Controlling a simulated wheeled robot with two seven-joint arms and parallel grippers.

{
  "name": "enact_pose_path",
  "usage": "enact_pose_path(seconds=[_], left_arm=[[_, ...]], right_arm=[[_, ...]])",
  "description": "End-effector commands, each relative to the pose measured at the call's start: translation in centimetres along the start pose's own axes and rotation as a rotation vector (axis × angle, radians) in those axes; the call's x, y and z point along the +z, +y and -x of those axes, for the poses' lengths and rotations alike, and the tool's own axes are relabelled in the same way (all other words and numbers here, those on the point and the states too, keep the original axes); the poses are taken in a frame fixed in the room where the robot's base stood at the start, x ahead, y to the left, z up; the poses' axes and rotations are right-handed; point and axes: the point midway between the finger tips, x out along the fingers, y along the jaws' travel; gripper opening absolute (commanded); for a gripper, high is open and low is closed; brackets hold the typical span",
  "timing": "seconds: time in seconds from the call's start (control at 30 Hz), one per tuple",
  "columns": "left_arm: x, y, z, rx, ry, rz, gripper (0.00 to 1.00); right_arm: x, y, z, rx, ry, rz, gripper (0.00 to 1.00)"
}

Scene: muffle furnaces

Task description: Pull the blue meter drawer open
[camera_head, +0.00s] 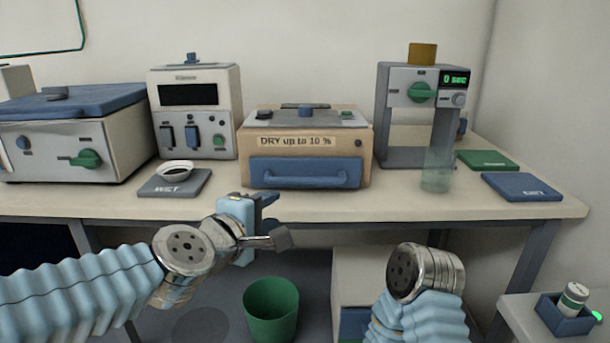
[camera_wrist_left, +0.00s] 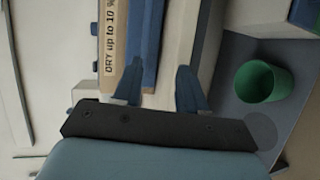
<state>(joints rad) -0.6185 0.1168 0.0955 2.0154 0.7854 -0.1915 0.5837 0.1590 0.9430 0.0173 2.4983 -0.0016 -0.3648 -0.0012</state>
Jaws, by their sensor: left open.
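The moisture meter (camera_head: 257,150) is a tan box with a grey top, labelled "DRY up to 10 %", at the middle of the bench. Its blue drawer (camera_head: 306,174) has a wide handle bar across the front and looks shut. My left gripper (camera_head: 273,217) is open and empty, in front of and below the drawer's left part. In the left wrist view my fingers (camera_wrist_left: 158,76) point toward the blue drawer (camera_wrist_left: 150,40); the left finger overlaps its near end. I cannot tell whether they touch. My right arm shows at lower right, its gripper out of view.
A dish on a grey "WET" mat (camera_head: 190,190) lies left of the meter. A glass beaker (camera_head: 437,170) stands to its right, near green (camera_head: 487,159) and blue (camera_head: 522,187) mats. A green bin (camera_head: 271,312) stands below the bench's front edge.

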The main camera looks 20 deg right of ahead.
Motion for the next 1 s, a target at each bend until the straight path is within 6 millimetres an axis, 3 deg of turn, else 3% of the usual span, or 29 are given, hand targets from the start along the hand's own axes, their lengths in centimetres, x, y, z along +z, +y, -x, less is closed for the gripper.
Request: enact_pose_path(seconds=[0.03, 0.17, 0.7, 1.0], left_arm=[[0.6, 1.2, 0.6, 0.024, -0.010, 0.018, 0.42], [1.0, 2.0, 0.3, 0.039, -0.018, 0.039, 0.42], [1.1, 2.4, -10.7, 0.035, -0.017, 0.035, 0.42], [1.1, 2.4, -12.8, 0.037, -0.017, 0.033, 0.42]], right_arm=[[0.0, 0.0, -0.1, 0.000, 0.000, 0.000, 0.43], [0.0, 0.1, -0.2, 0.000, 0.000, 0.000, 0.43], [0.0, 0.1, -0.1, 0.001, 0.001, -0.001, 0.43], [0.0, -0.1, 0.1, -0.001, 0.000, 0.001, 0.43]])
